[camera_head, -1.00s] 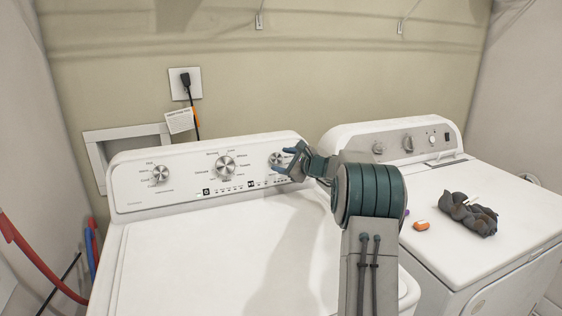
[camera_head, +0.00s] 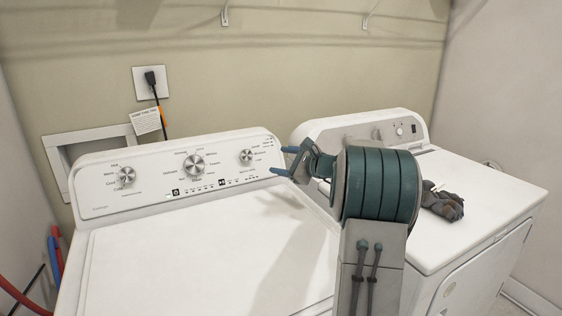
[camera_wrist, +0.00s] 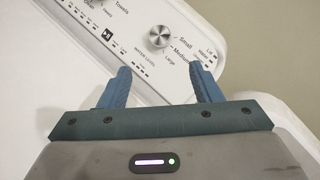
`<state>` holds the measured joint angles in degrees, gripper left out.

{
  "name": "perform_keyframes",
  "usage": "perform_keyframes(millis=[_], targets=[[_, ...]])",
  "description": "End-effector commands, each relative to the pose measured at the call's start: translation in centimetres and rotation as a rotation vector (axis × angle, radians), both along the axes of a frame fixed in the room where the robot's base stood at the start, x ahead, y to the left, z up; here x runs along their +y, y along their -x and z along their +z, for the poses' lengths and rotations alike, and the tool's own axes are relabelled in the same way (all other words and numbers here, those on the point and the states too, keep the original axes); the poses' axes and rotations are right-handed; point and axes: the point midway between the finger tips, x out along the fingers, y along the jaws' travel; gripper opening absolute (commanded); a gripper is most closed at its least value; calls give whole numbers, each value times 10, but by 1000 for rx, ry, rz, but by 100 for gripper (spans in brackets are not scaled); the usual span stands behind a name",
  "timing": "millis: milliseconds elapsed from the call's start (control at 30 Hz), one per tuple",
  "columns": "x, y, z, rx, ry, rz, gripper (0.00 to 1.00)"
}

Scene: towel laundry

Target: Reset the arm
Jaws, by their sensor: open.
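My gripper (camera_head: 283,160) is open and empty, its two blue fingers spread apart. In the head view it is in front of the right end of the left washer's control panel (camera_head: 150,195), apart from the knobs. In the wrist view the gripper (camera_wrist: 160,88) faces the panel, with a silver knob (camera_wrist: 161,38) marked Small, Medium and Large beyond the fingers. My arm covers part of the right machine (camera_head: 470,205) in the head view.
The left washer's white lid (camera_head: 170,265) is clear. A plugged outlet (camera_head: 148,82) is on the back wall. Red and blue hoses (camera_head: 56,255) hang at the left.

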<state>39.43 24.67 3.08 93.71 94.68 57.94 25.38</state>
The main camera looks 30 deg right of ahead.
Motion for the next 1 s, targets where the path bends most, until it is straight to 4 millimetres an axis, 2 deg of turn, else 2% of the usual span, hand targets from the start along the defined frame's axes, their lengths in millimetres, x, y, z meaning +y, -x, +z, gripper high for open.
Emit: perform_keyframes(millis=[267, 367, 467, 600, 700, 800, 900, 1000], targets=[[5, 1, 1, 3, 10, 9, 58], [28, 7, 4, 26, 66, 58, 58], [71, 23, 6, 67, 184, 158, 58], [142, 66, 4, 131, 417, 354, 58], [182, 104, -1, 165, 591, 497, 58], [213, 146, -6, 185, 766, 643, 58], [235, 189, -12, 195, 942, 787, 58], [248, 231, -18, 192, 1121, 931, 58]])
